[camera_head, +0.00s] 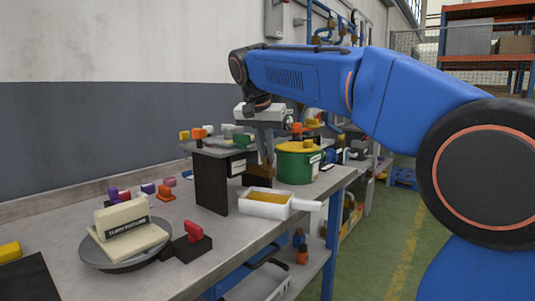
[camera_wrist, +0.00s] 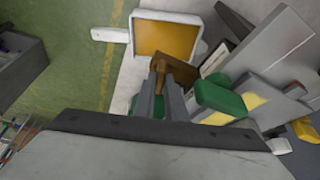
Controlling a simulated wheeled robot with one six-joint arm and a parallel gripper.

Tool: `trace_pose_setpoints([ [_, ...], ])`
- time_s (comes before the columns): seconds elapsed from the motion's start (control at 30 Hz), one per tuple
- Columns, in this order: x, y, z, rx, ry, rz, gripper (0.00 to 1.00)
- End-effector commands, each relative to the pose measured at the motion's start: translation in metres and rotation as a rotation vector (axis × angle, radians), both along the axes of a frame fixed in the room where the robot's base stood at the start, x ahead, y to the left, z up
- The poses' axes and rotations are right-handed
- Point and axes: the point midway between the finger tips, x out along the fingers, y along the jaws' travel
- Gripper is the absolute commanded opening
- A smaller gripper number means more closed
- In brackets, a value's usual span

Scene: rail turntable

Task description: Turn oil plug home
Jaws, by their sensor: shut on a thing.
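My gripper (camera_head: 264,153) points down at the bench, just behind the white drip tray (camera_head: 262,211) and left of the green drum (camera_head: 298,169). Its jaws are shut on a small brown-gold piece (camera_wrist: 158,68), likely the oil plug, against a brown block (camera_head: 259,173). In the wrist view the fingers (camera_wrist: 160,78) close on that piece beside the brown block (camera_wrist: 184,69). The tray's white rim (camera_wrist: 170,14) lies just beyond it. The fingers hide part of the piece, and I cannot tell how deep it sits.
A dark stand (camera_head: 211,181) rises left of the tray. A grey dish (camera_head: 95,253) with a cream block (camera_head: 122,217) and a red-handled part (camera_head: 194,231) lie at the front left. The green drum stands close on the right. Beyond the bench edge is open floor (camera_head: 380,240).

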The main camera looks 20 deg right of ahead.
Motion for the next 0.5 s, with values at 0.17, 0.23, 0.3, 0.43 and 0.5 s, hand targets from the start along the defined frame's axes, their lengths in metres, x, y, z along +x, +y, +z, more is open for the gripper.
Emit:
trace_pose_setpoints([
  [0.17, 0.0010, 0.0014, 0.0004, 0.000, -0.001, -0.110, 0.00],
  [0.23, 0.0010, 0.0014, 0.0005, 0.000, -0.001, -0.145, 0.00],
  [0.3, 0.0013, 0.0015, 0.0003, 0.000, -0.001, -0.173, 0.00],
  [0.43, 0.0014, 0.0017, -0.0001, 0.001, -0.001, -0.211, 0.00],
  [0.5, 0.0013, 0.0016, -0.0001, 0.001, 0.000, -0.224, 0.00],
])
